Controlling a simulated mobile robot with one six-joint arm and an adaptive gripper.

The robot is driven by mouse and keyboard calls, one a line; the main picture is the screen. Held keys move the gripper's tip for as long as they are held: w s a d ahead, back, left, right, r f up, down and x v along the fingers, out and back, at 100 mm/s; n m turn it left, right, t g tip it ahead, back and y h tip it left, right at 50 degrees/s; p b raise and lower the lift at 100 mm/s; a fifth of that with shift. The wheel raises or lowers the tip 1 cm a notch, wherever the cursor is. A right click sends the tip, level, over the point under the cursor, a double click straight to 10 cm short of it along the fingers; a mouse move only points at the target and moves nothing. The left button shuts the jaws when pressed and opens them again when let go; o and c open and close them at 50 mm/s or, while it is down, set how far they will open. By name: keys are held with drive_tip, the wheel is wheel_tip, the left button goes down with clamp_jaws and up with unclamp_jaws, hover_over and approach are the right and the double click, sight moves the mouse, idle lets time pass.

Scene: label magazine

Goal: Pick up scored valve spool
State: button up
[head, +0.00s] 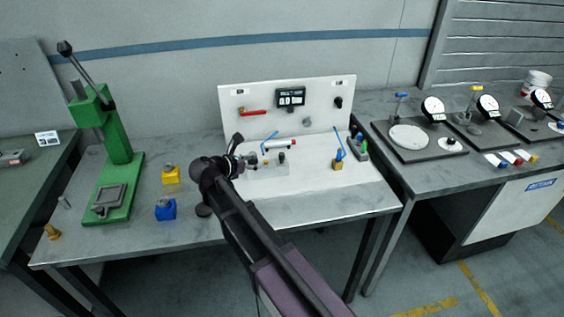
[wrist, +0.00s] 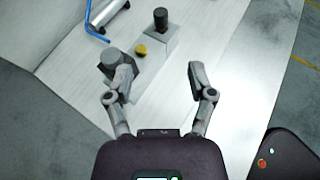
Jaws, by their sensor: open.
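No part is clearly marked as the scored valve spool, and no scoring can be made out. A silver cylinder with a red end (head: 280,143) lies at the back of the white test bench; a silver cylinder (wrist: 108,14) also shows at the top left of the wrist view. A grey block (head: 273,169) carries small knobs; in the wrist view the block (wrist: 157,45) has a black knob and a yellow button. A grey round-topped part (wrist: 110,60) is beside my left finger, partly hidden by it. My gripper (wrist: 160,76) is open, with nothing between its fingers.
A blue bent rod (wrist: 96,26) lies near the silver cylinder. A white upright panel (head: 290,108) with a display stands behind. A green press (head: 120,160), a yellow block (head: 170,175) and a blue block (head: 165,209) stand left. Bare bench (head: 310,205) lies in front.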

sight(281, 157)
idle(0.3)
drive_tip(key=b+x, duration=0.3)
drive_tip(key=x, duration=0.4)
drive_tip(key=shift+w+d+f, duration=0.15)
drive_tip(key=shift+w+f, duration=0.05)
drive_tip(key=shift+f, duration=0.05)
drive_tip(key=shift+w+d+f, duration=0.1)
drive_tip(key=shift+w+d, duration=0.25)
drive_tip(key=shift+b+x, duration=1.15)
drive_tip(key=shift+x, duration=1.45)
clamp_jaws()
